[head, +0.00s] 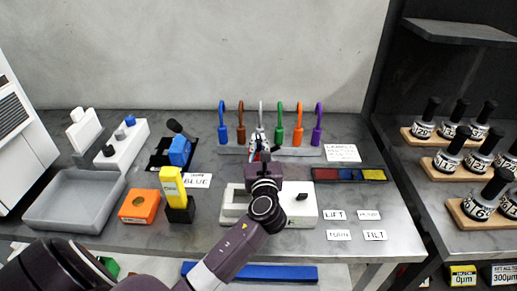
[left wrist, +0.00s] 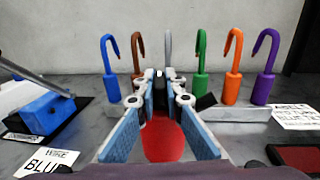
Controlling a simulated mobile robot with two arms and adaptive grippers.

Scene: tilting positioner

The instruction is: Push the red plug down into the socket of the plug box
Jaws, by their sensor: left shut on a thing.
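My left gripper (head: 259,146) reaches in front of the rack's middle, its fingers pointing away from me. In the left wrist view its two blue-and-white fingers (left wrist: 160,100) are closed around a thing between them. The red plug (left wrist: 163,142) shows there as a rounded red shape, with a dark part near the fingertips. The plug's socket is not visible. My right gripper is not in view.
A white box with a black knob (head: 304,212) stands below my arm. A yellow-and-black tool (head: 173,184), an orange block (head: 139,206) and a grey tray (head: 70,215) are at the left. A tray with coloured sections (head: 320,174) and labels (head: 335,215) lie right.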

